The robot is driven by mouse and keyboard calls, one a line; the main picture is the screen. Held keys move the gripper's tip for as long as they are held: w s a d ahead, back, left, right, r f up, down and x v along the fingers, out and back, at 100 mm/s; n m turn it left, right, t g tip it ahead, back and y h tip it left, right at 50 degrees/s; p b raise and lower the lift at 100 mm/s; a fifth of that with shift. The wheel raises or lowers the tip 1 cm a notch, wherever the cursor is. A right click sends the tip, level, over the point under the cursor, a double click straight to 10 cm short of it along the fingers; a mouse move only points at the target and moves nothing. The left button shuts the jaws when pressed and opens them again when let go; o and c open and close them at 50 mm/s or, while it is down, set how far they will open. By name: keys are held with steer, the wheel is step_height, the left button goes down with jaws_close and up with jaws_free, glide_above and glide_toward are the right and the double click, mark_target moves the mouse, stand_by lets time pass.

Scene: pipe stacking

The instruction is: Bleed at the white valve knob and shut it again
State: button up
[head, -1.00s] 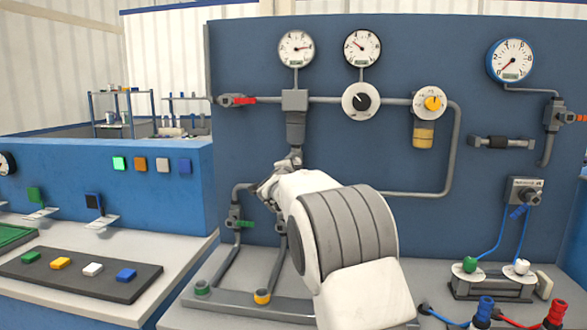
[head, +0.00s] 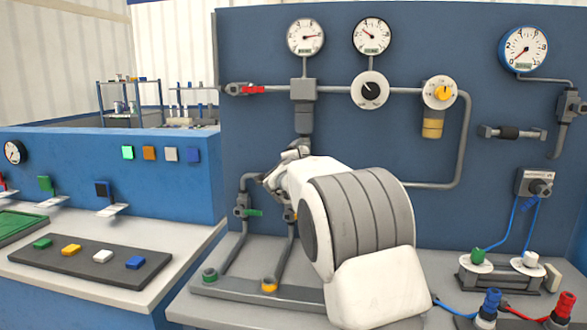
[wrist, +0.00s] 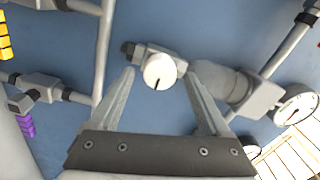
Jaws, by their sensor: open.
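The white valve knob (wrist: 158,68) with a black mark shows in the wrist view, on a small dark grey fitting beside a grey cylinder (wrist: 226,82). My open gripper (wrist: 162,74) has one finger on each side of the knob, with visible gaps. I cannot tell how deep the knob sits between the fingertips. In the head view my gripper (head: 284,170) is at the panel just below the cylinder, and my white arm hides the knob. The left gauge (head: 306,37) above reads partway up its scale; it has a small display.
The blue panel carries a red-handled valve (head: 250,90), a black-centred white dial (head: 370,90), a yellow-knobbed regulator (head: 440,92) and grey pipes close around my gripper. A green-handled valve (head: 245,211) is just to the left. Blue and red connectors stand on the bench at the right.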

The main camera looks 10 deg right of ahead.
steer(key=v, duration=1.6)
steer(key=shift+p, duration=0.3)
steer(key=shift+s+r, duration=0.1)
steer(key=shift+r, duration=0.05)
steer(key=s+a+n+g+y, duration=0.25)
steer(key=s+n+y, duration=0.55)
steer(key=s+n, duration=0.4)
steer(key=s+d+f+n+g+h, duration=0.1)
steer(key=s+d+f+n+g, duration=0.2)
steer(key=s, duration=0.6)
steer(key=s+d+f+n+g+h, duration=0.1)
steer(key=s+d+f+n+g, duration=0.15)
steer(key=s+f, duration=0.5)
steer(key=s+d+f+n+g, duration=0.1)
steer(key=s+d+f+g, duration=0.2)
steer(key=s, duration=0.7)
step_height(320, 180, up, 18)
steer(key=p, duration=1.8)
steer(key=shift+w+g, duration=0.25)
steer(key=shift+g, duration=0.05)
